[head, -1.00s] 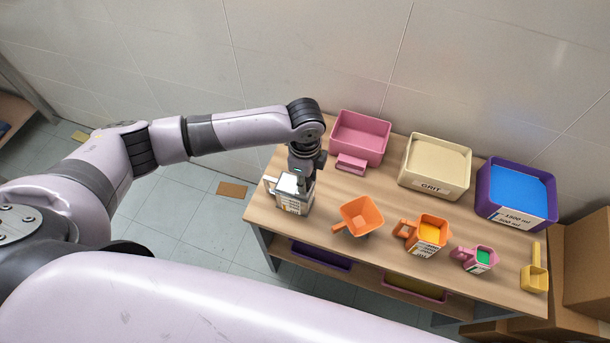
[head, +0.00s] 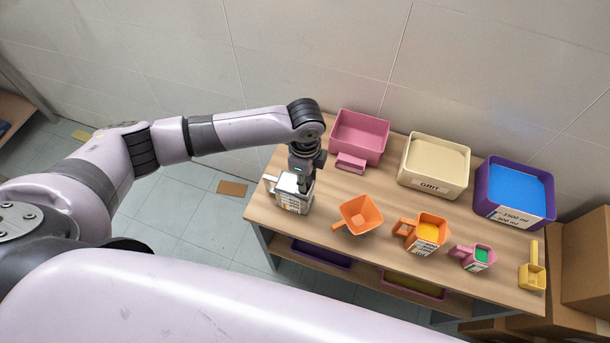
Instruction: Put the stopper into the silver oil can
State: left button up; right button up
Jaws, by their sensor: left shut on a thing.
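The silver oil can (head: 291,197) stands at the left end of the wooden table, with a printed label on its front and a handle on its left. My left gripper (head: 303,180) points down right over the top of the can, at its right back side. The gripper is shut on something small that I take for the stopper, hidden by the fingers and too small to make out. I cannot tell whether the stopper is in the can's opening or just above it. My right gripper is not in view.
An orange scoop (head: 361,215), an orange jug (head: 424,233), a pink jug (head: 474,257) and a yellow scoop (head: 532,277) stand along the table's front. A pink bin (head: 360,136), a cream GRIT bin (head: 433,168) and a purple bin (head: 516,194) stand behind.

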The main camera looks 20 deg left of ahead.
pick_arm(q)
jog(key=shift+f, duration=0.5)
jog(key=o, duration=0.9)
jog(key=shift+o, duration=0.2)
jog(key=shift+r, duration=0.15)
